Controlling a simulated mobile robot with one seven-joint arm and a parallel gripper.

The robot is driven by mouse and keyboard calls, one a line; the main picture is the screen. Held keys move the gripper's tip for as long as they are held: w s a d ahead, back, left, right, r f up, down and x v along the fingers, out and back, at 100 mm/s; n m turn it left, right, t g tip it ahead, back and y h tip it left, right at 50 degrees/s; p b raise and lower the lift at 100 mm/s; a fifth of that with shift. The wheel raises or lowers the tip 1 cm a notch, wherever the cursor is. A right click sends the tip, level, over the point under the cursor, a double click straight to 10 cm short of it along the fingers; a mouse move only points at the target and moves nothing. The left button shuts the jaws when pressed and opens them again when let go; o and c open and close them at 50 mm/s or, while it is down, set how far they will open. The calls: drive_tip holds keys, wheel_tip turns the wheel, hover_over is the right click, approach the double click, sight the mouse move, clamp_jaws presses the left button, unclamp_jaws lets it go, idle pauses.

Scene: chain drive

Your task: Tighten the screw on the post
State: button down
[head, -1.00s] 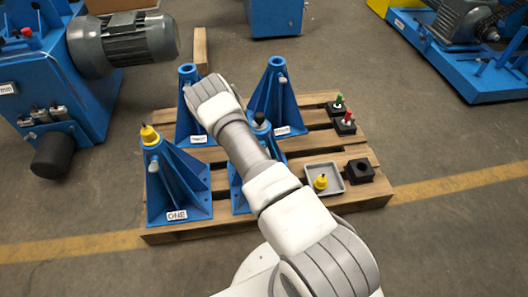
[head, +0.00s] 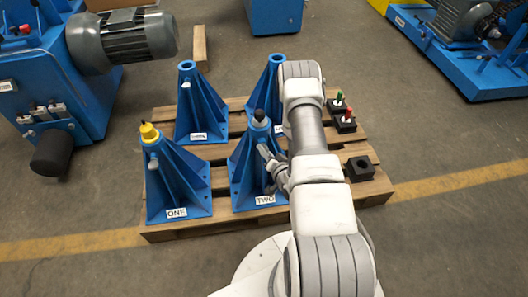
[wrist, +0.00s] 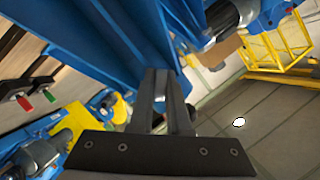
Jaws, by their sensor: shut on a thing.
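Blue post TWO (head: 246,172) stands upright at the front middle of the pallet, with a grey, black-tipped piece (head: 259,120) in its top. My gripper (head: 266,155) is at the front upper part of this post, pointing at it, where the other posts carry a small grey screw. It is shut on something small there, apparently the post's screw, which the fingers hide. In the wrist view the fingers (wrist: 163,85) are close together against blue metal. Blue post ONE (head: 178,190), to the left, holds a yellow piece (head: 150,133) and has a grey side screw (head: 153,161).
Two more blue posts (head: 200,108) (head: 268,88) stand behind on the wooden pallet (head: 225,153). Black blocks with green (head: 339,97) and red (head: 348,114) pieces and an empty-looking black block (head: 360,168) lie right of my arm. My arm covers the grey tray's place.

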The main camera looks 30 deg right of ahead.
drive_tip(key=m+b, duration=0.1)
drive_tip(key=m+t+y+b, duration=0.1)
drive_tip(key=m, duration=0.1)
drive_tip(key=shift+s+f+m, duration=0.1)
drive_tip(key=shift+f+m, duration=0.1)
drive_tip(key=shift+m, duration=0.1)
drive_tip(key=m+t+y+b, duration=0.1)
drive_tip(key=m+t+b, duration=0.1)
drive_tip(key=m+b, duration=0.1)
drive_tip(key=shift+a+r+m, duration=0.1)
drive_tip(key=shift+a+m, duration=0.05)
drive_tip(key=shift+m, duration=0.25)
drive_tip(key=c, duration=0.9)
unclamp_jaws()
drive_tip(key=shift+r, duration=0.1)
drive_tip(key=shift+s, duration=0.1)
